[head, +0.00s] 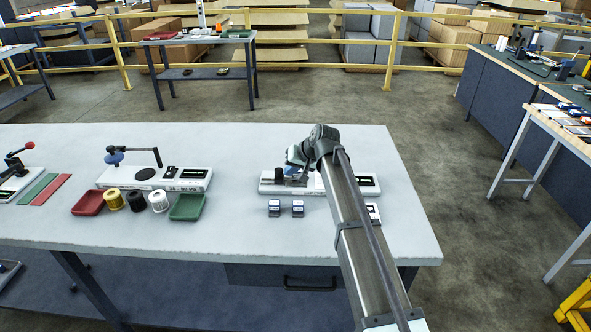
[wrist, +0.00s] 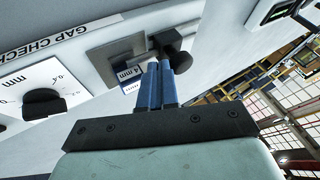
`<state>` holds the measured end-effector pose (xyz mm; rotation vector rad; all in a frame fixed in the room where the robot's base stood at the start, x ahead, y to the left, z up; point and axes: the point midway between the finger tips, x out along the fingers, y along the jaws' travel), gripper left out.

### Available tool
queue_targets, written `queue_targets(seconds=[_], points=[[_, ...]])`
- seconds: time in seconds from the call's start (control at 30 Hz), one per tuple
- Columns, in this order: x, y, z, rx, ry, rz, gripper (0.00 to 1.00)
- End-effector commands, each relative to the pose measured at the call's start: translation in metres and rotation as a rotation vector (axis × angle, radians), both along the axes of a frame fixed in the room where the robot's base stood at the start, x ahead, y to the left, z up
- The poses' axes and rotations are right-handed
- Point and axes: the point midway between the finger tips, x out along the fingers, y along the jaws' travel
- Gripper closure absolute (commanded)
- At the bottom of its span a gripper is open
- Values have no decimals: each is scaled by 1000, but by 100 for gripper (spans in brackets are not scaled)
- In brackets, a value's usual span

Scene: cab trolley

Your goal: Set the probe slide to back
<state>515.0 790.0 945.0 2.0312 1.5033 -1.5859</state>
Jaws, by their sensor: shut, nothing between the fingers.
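The gap checker (head: 325,188) is a long white device on the table, mostly behind my arm in the head view. In the wrist view its white body (wrist: 85,48) carries a grey plate (wrist: 108,57), on which a small block marked "4 mm" (wrist: 127,75) sits. The probe slide (wrist: 168,40) is a dark part with a black knob over this plate. My gripper (wrist: 161,68) has its blue fingers together and empty, right beside the knob. Whether they touch it I cannot tell. In the head view my gripper (head: 294,158) is above the device's left part.
Two small blocks (head: 274,208) (head: 298,208) lie in front of the device. A black dial knob (wrist: 43,103) sits on a marked scale. To the left are another white device (head: 190,180), red (head: 88,203) and green (head: 187,207) trays and several spools. The table's front middle is clear.

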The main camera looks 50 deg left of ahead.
Motion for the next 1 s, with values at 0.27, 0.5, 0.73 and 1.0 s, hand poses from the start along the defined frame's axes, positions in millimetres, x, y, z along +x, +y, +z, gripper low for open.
queue_targets(seconds=[0.27,0.5,0.73,1.0], points=[[0,0,0,0,0,0,100],[-17,18,0,0,0,2,100],[-36,37,0,-1,0,1,100],[-37,37,0,1,2,2,100]])
